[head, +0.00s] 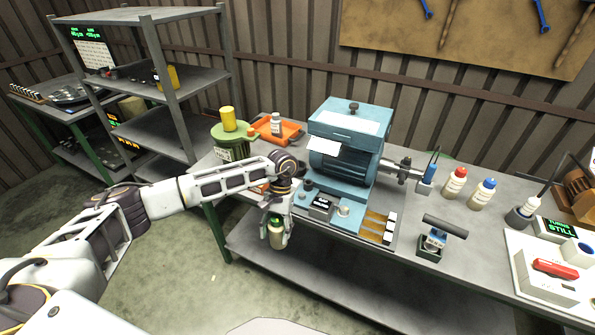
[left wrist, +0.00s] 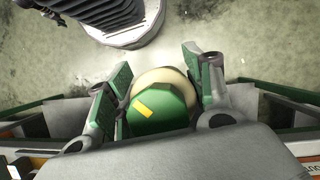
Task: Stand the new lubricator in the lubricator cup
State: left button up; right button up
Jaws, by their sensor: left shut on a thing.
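My left gripper (head: 275,216) is shut on a small cream-bodied container with a green top, which I take to be the new lubricator (head: 277,238). It hangs roughly upright in front of the workbench's front edge, clear of the bench. In the left wrist view the green top with a yellow mark (left wrist: 158,112) sits between the two finger pads of the gripper (left wrist: 160,90). I cannot tell for certain which fitting is the lubricator cup; a small round grey fitting (head: 344,209) stands on the blue machine's base. My right gripper is not in view.
The blue machine (head: 345,150) stands on the grey workbench, right of my gripper. A green drum with a yellow cylinder (head: 228,120) and an orange tray (head: 290,133) are behind. Bottles (head: 454,184), a dark holder (head: 431,246) and a white unit (head: 545,285) occupy the right.

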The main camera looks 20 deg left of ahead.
pick_arm(q)
jog(key=w+a+r+n+t+h+p, duration=0.1)
jog(key=w+r+n+p, duration=0.1)
jog(key=r+n, duration=0.4)
jog(key=w+a+r+n+t+h+p, duration=0.1)
jog(key=r+n, duration=0.6)
jog(key=r, duration=0.7)
jog(key=w+a+r+n+t+h+p, duration=0.1)
jog(key=w+r+n+t+h+p, duration=0.1)
jog(key=r+n, duration=0.4)
jog(key=shift+w+a+r+n+t+h+p, duration=0.35)
jog(key=shift+w+r+t+p, duration=0.5)
jog(key=shift+r, duration=1.35)
jog(key=shift+w+n, duration=0.1)
jog(key=shift+n, duration=0.45)
jog(key=shift+r, duration=0.1)
